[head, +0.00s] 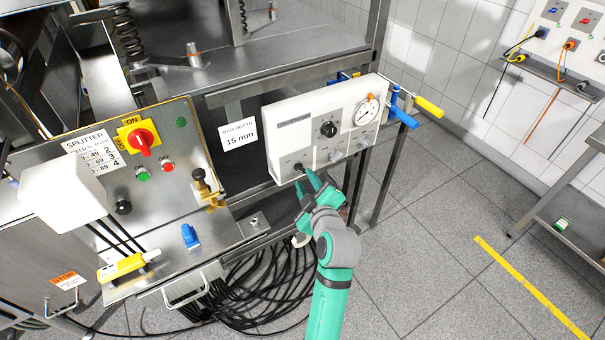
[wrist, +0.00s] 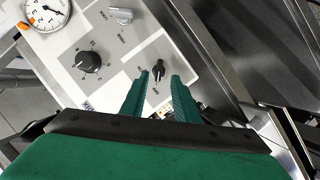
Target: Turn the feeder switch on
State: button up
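A small black rotary switch (wrist: 158,71) sits on the white control box (head: 285,125), with small lettering around it that is too small to read surely. In the head view the switch (head: 298,167) is at the box's lower left, partly close behind my fingertips. My gripper (head: 304,178) is at the front of the box, pointing at this switch. In the wrist view the green fingers of my gripper (wrist: 161,77) are apart, one on each side of the switch. I cannot tell whether they touch it. Which knob is the feeder switch is not clearly readable.
The same box carries a larger black dial (wrist: 88,61), a grey knob (wrist: 121,15) and a round gauge (head: 367,110). To the left is a splitter panel with a red-and-yellow rotary switch (head: 142,139). Black cables (head: 250,290) hang below.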

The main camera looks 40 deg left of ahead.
aim_at(302, 172)
jog(key=shift+x, duration=2.4)
jog(key=shift+w+d, duration=0.1)
grip_shut()
